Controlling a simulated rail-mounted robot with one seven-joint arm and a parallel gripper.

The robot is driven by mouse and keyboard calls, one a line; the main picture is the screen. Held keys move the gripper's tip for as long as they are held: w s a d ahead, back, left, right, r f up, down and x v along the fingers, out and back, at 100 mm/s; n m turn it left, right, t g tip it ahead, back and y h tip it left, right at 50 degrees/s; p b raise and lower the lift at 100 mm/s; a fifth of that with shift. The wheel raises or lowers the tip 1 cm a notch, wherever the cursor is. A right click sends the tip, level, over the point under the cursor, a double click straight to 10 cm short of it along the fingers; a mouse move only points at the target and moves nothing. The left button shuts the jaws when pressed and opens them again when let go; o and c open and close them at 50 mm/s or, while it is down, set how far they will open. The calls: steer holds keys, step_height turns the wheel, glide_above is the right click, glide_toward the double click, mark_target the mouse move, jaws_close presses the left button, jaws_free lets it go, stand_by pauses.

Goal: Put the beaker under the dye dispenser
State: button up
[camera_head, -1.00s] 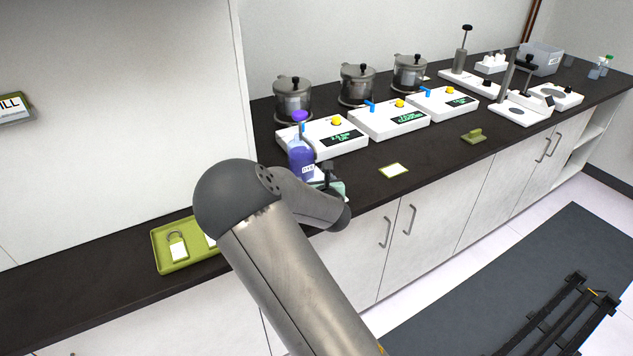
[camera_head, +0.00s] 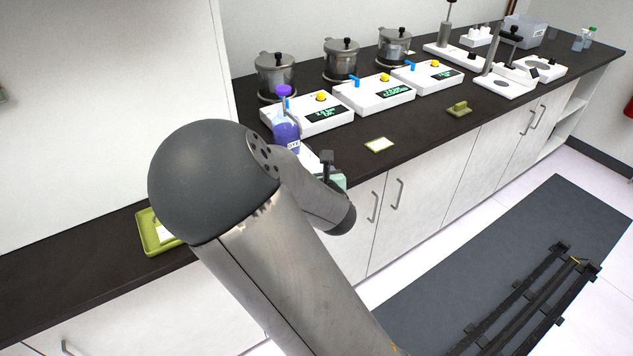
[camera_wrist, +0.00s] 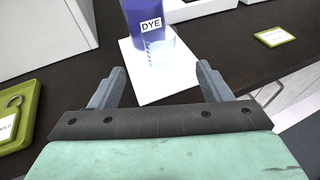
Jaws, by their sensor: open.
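The dye dispenser (camera_head: 286,132), a purple bottle with a purple cap and a DYE label, stands on the counter. Its lower part shows in the wrist view (camera_wrist: 146,24). A clear beaker (camera_wrist: 162,54) with graduation marks appears at the foot of the dispenser, on a white plate (camera_wrist: 138,84); it overlaps the purple in the picture. My gripper (camera_wrist: 160,67) is open and empty, with its fingers to either side and the beaker just beyond the fingertips. In the head view my arm hides most of the gripper, and I cannot make out the beaker.
A green tray (camera_head: 147,236) lies left of my arm. White devices with displays (camera_head: 312,117) and lidded metal pots (camera_head: 275,75) stand behind. The counter's front right stretch is mostly clear.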

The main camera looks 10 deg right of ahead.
steer(key=s+d+f+m+g+h, duration=0.15)
steer(key=s+m+g, duration=0.3)
steer(key=m, duration=0.45)
steer(key=s+d+f+m+g+y, duration=0.1)
steer(key=s+d+f+m+g, duration=0.15)
steer(key=s+m, duration=0.5)
steer(key=s+a+r+m+g, duration=0.2)
steer(key=s+r+m+g, duration=0.1)
steer(key=s+m, duration=0.6)
steer(key=s+a+r+m+g, duration=0.2)
steer(key=s+r+m+g, duration=0.1)
steer(key=s+m, duration=0.7)
steer(key=shift+s+g, duration=0.35)
steer(key=shift+g, duration=0.15)
